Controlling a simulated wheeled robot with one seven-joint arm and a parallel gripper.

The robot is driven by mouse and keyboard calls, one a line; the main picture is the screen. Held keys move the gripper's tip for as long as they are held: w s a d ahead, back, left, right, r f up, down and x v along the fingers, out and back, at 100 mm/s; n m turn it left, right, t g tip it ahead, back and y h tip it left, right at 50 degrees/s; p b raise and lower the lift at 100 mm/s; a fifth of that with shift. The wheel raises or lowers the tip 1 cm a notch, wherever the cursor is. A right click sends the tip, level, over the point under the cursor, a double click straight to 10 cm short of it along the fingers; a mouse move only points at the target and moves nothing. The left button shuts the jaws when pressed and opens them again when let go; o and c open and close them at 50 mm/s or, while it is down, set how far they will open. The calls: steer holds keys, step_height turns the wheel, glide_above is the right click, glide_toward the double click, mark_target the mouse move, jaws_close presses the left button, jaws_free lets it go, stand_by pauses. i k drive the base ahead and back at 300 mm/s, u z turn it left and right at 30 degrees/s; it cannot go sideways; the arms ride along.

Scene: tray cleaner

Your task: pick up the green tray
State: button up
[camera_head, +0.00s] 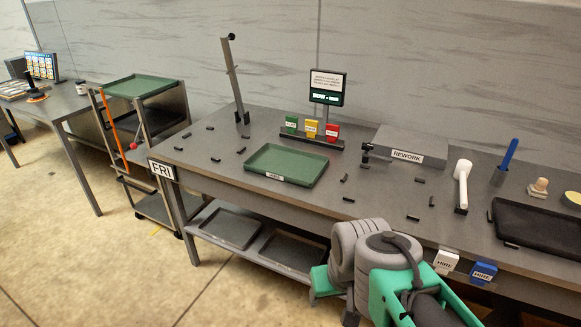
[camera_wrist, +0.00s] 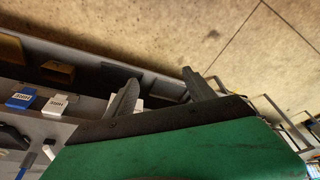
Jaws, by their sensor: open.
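A green tray (camera_head: 287,163) with a dark rim and a white front label lies flat on the grey workbench, left of its middle. A second green tray (camera_head: 141,85) lies on top of the cart at the left. My arm is at the bottom of the head view, in front of the bench and right of the bench's green tray. In the wrist view my gripper (camera_wrist: 160,79) shows two grey fingers spread apart with nothing held between them. Neither green tray can be made out in the wrist view.
Small dark pieces lie scattered around the tray on the bench. A stand with green, yellow and red cards (camera_head: 311,130) is behind it, and a grey REWORK box (camera_head: 405,150) is to its right. Dark trays (camera_head: 230,228) lie on the lower shelf.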

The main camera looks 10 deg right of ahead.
mark_target(300, 168)
steer(key=i, duration=0.8)
steer(key=u, duration=0.8)
steer(key=i, duration=0.45)
steer(key=u, duration=0.4)
